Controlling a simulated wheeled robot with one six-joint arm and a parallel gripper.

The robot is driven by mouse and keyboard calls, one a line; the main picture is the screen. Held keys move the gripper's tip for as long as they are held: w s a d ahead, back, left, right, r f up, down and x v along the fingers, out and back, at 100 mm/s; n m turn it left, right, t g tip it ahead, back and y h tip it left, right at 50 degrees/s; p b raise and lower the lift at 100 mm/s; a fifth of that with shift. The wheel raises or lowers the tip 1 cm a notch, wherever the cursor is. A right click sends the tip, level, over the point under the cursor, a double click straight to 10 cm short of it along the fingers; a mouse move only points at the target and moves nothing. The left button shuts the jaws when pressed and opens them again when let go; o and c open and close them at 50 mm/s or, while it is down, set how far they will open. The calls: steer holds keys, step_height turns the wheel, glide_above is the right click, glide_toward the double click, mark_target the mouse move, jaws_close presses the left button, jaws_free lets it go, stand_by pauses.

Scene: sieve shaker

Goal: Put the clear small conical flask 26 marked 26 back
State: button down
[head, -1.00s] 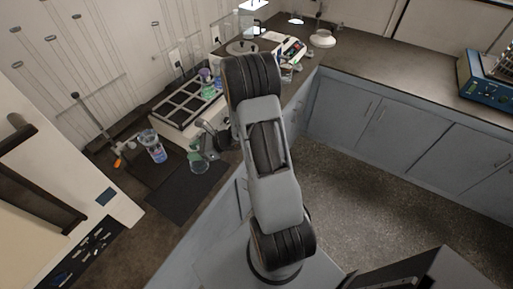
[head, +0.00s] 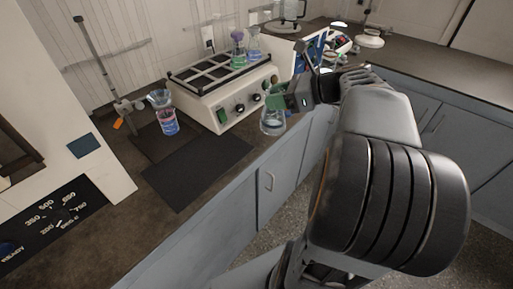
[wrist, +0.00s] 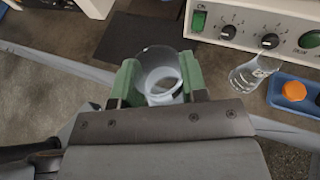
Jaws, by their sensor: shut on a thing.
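My gripper (wrist: 160,85) has green finger pads and is shut around a clear conical flask (wrist: 159,62). In the head view my gripper (head: 284,97) is beyond the front right of the white shaker, and the flask (head: 272,124) hangs upright below it, near the bench's front edge. The flask looks empty; I cannot read any mark on it. The shaker (head: 222,118) has a black compartment rack (head: 205,77) on top.
A dark mat (head: 198,168) lies bare on the bench before the shaker. Left of it, a vessel of blue-pink liquid (head: 167,122) stands by a clamp stand (head: 100,70). Another clear flask (wrist: 250,72) stands beside a blue tray (wrist: 292,97) with an orange-capped item.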

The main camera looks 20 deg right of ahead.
steer(key=shift+s+f+b, duration=0.3)
steer(key=shift+s+b, duration=0.1)
steer(key=shift+b, duration=0.05)
steer(key=w+f+b, duration=0.3)
steer(key=w+f, duration=0.9)
steer(key=w, duration=0.1)
steer(key=shift+w+d+f+b, duration=0.2)
steer(key=shift+d+f+b, duration=0.05)
steer(key=shift+d+b, duration=0.1)
steer(key=shift+f, duration=0.15)
steer(key=c, duration=0.7)
jaws_free()
steer(key=shift+o, duration=0.2)
